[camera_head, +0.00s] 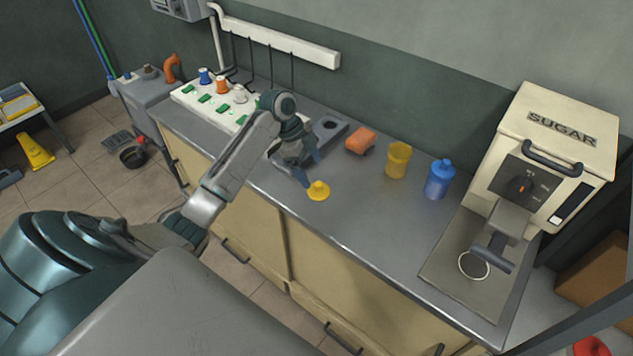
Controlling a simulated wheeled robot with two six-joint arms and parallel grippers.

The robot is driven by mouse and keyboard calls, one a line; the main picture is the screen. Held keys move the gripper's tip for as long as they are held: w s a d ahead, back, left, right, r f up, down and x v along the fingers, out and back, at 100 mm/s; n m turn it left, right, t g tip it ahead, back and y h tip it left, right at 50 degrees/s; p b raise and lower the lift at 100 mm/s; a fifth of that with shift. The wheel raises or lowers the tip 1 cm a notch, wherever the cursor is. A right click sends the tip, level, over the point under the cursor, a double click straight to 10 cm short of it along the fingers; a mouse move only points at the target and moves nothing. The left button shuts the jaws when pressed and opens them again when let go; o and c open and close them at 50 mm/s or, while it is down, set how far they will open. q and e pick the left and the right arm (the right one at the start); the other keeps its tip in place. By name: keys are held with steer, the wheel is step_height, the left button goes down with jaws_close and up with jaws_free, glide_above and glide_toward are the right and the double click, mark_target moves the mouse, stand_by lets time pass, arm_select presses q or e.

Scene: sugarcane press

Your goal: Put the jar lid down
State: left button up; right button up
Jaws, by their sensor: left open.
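A yellow jar lid (318,191) with a small knob lies on the grey counter, near its front edge. My left gripper (311,172) is open just behind and to the left of the lid, with its fingers pointing down. One fingertip is close to the lid; I cannot tell whether it touches. A yellow jar (398,161) stands upright on the counter to the right of the lid. My right gripper is not in view.
An orange block (361,141) lies behind the lid. A blue bottle (440,179) stands right of the jar, and the sugar machine (545,160) is at the far right. The counter (370,225) is clear in front of the jar.

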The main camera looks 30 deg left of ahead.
arm_select(q)
steer(key=v, duration=0.5)
steer(key=shift+r+b, duration=0.1)
steer(key=shift+b, duration=0.3)
